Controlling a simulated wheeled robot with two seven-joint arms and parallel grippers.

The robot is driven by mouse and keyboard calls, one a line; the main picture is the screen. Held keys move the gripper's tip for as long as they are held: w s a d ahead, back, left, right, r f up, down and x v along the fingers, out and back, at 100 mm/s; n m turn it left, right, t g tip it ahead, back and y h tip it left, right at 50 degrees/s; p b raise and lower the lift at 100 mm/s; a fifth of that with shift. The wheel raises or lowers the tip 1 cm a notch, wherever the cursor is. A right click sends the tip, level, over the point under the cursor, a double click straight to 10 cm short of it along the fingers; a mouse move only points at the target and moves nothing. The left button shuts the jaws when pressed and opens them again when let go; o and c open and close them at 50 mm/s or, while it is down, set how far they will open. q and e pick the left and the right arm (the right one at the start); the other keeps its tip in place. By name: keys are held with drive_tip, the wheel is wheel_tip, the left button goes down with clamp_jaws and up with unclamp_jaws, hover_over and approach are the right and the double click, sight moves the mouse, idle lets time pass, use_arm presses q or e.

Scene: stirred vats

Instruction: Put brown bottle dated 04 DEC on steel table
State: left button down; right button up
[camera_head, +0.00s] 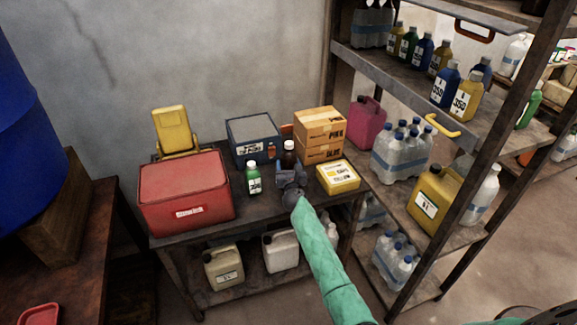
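A dark brown bottle with a white cap (289,156) stands upright among the goods at the back of the dark table (205,236). Its label and any date are hidden or too small to read. My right gripper (289,172), at the end of the green-sleeved arm, is at the bottle's near side and covers its lower part. Whether the fingers are closed on the bottle cannot be made out. My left gripper is out of view. I cannot tell which surface here is a steel table.
A green bottle (253,178) stands just left of the gripper, a yellow box (338,177) just right. A red box (186,190), blue box (252,136) and stacked cartons (320,133) crowd the table. A loaded shelf rack (400,73) stands at right.

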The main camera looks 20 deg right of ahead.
drive_tip(key=o, duration=1)
drive_tip(key=shift+f, duration=0.1)
drive_tip(key=o, duration=0.4)
